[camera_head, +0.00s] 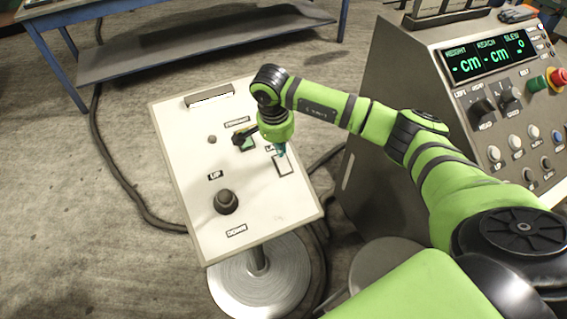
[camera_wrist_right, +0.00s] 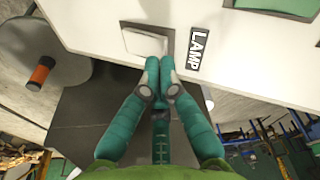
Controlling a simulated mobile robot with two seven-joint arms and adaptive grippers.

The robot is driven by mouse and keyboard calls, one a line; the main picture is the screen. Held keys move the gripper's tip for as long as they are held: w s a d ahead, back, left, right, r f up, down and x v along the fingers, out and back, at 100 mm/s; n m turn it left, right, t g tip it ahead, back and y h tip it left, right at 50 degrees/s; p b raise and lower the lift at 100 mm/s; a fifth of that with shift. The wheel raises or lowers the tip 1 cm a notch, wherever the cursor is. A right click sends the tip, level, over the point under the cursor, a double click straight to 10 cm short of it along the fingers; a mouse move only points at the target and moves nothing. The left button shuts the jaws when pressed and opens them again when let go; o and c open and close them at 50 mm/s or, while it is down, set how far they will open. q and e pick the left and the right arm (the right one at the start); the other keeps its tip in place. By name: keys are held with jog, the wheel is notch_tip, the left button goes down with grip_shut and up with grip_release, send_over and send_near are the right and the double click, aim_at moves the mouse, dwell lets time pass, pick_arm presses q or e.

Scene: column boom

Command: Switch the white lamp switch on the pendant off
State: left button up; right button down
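The pendant is a tilted white panel (camera_head: 180,170) on a round metal base. The white lamp switch (camera_head: 284,166) is a rocker in a dark frame near the panel's right edge. It shows in the right wrist view (camera_wrist_right: 145,43), beside the LAMP label (camera_wrist_right: 197,48). My right gripper (camera_head: 280,151) is over the panel at the switch's upper end, partly hiding the label. In the right wrist view its teal fingers (camera_wrist_right: 160,64) are together and empty, the tips overlapping the switch's edge. I cannot tell whether they touch it. My left gripper is not in view.
The panel also has a black knob (camera_head: 226,202) between UP and DOWN and a green switch (camera_head: 246,144) close to my right wrist. A grey console (camera_head: 400,110) with a digital display stands at right. A blue-framed bench (camera_head: 190,50) stands behind.

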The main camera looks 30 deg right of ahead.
jog(key=shift+f+b, duration=0.7)
jog(key=shift+f, duration=0.1)
jog(key=shift+r+p, duration=1.95)
jog(key=shift+r, duration=1.65)
